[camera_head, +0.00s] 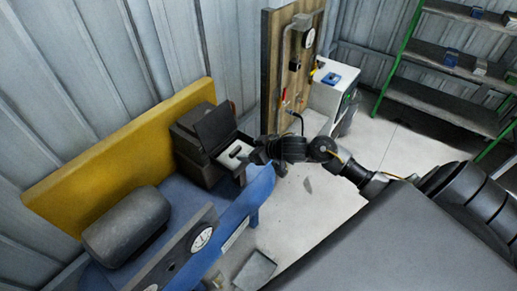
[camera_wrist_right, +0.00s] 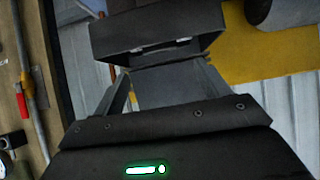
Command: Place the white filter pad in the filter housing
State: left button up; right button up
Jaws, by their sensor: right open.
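A dark box with a raised lid (camera_head: 212,128), which looks like the filter housing, stands on the blue bench. A white flat patch (camera_head: 235,151) shows at its front right side. It may be the filter pad, but I cannot tell whether it lies in the box or in front of it. My right gripper (camera_head: 252,161) is open, right at that side of the box. In the right wrist view a dark boxy frame (camera_wrist_right: 125,45) is beyond the gripper, with two small pale spots inside. No pad shows clearly between the fingers. My left gripper is not in view.
The blue bench (camera_head: 178,202) has a yellow back panel (camera_head: 110,150), a dark grey rounded block (camera_head: 126,225) and a round gauge (camera_head: 202,239). A wooden board (camera_head: 276,75) with pipes and a white cabinet (camera_head: 328,98) stand behind. Green-framed shelves (camera_head: 440,95) are at right.

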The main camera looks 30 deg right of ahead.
jog(key=shift+v, duration=2.2)
jog(key=s+d+f+m+g+h, duration=0.1)
jog(key=s+f, duration=0.2)
jog(key=f, duration=0.7)
jog(key=s+f+m+g, duration=0.1)
jog(key=s+f, duration=0.3)
jog(key=f, duration=0.6)
jog(key=s+d+f+m+g+h, duration=0.1)
jog(key=s+f+g, duration=0.15)
jog(key=f, duration=0.75)
jog(key=s+a+f+g, duration=0.1)
jog(key=s+f, duration=0.5)
jog(key=s, duration=0.6)
jog(key=s+a+f+n+g+h, duration=0.1)
jog(key=s+a+f+g, duration=0.1)
jog(key=s+a+f, duration=0.2)
jog(key=s+a+f+g, duration=0.2)
jog(key=s+f, duration=0.8)
jog(key=s, duration=1)
jog(key=shift+s+a+n+h, duration=0.15)
jog(key=shift+a+n+h, duration=0.15)
jog(key=shift+a, duration=0.15)
